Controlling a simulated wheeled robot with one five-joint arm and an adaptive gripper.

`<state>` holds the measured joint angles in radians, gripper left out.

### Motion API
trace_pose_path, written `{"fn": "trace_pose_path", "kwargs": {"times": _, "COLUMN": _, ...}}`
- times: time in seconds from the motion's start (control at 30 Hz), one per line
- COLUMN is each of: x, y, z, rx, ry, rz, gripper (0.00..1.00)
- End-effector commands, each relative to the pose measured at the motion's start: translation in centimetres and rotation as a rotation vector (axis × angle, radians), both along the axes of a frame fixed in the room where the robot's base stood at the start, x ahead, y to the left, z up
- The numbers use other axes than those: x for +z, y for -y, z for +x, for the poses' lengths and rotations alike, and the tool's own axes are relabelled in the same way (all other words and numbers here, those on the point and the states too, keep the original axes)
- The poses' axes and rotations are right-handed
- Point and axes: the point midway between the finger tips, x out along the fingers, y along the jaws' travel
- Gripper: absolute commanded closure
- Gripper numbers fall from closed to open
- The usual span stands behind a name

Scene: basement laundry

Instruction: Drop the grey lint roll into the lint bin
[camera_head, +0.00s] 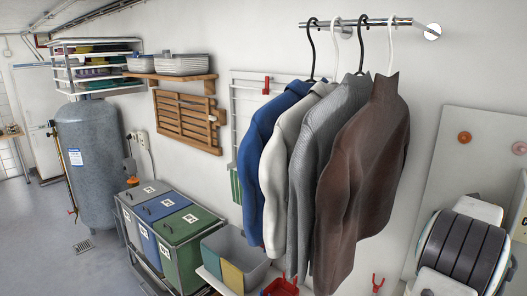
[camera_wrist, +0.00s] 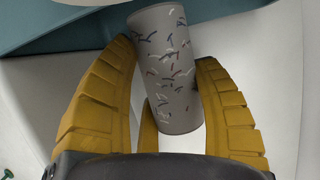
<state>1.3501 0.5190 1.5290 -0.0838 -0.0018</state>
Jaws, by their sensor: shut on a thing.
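My gripper (camera_wrist: 166,58) shows in the wrist view with its yellow ribbed fingers shut on the grey lint roll (camera_wrist: 163,75). My gripper and the roll do not show in the head view. I cannot tell for sure which container is the lint bin. In the head view, grey (camera_head: 143,192), blue (camera_head: 169,227) and green (camera_head: 188,248) lidded bins stand in a row at lower left, with labels too small to read.
An open grey container (camera_head: 232,247) with yellow and blue fronts is right of the lidded bins. Several garments hang from a wall rail (camera_head: 372,22); the brown one (camera_head: 362,170) is nearest. A grey tank (camera_head: 93,150) stands at left. Floor (camera_head: 40,235) is clear at lower left.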

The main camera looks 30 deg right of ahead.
Motion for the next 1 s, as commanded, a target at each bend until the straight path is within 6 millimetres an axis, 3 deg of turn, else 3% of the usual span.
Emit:
{"fn": "trace_pose_path", "kwargs": {"times": 0.2, "x": 0.0, "y": 0.0, "z": 0.0, "rx": 0.000, "ry": 0.000, "rz": -0.001, "gripper": 0.63}}
{"fn": "trace_pose_path", "kwargs": {"times": 0.23, "x": 0.0, "y": 0.0, "z": 0.0, "rx": 0.000, "ry": 0.000, "rz": -0.001, "gripper": 0.38}}
{"fn": "trace_pose_path", "kwargs": {"times": 0.53, "x": 0.0, "y": 0.0, "z": 0.0, "rx": 0.000, "ry": 0.000, "rz": -0.001, "gripper": 0.12}}
{"fn": "trace_pose_path", "kwargs": {"times": 0.83, "x": 0.1, "y": -0.2, "z": 0.0, "rx": 0.000, "ry": 0.000, "rz": -0.001, "gripper": 0.12}}
{"fn": "trace_pose_path", "kwargs": {"times": 1.0, "x": 0.8, "y": -1.4, "z": -0.3, "rx": 0.000, "ry": 0.001, "rz": -0.003, "gripper": 0.12}}
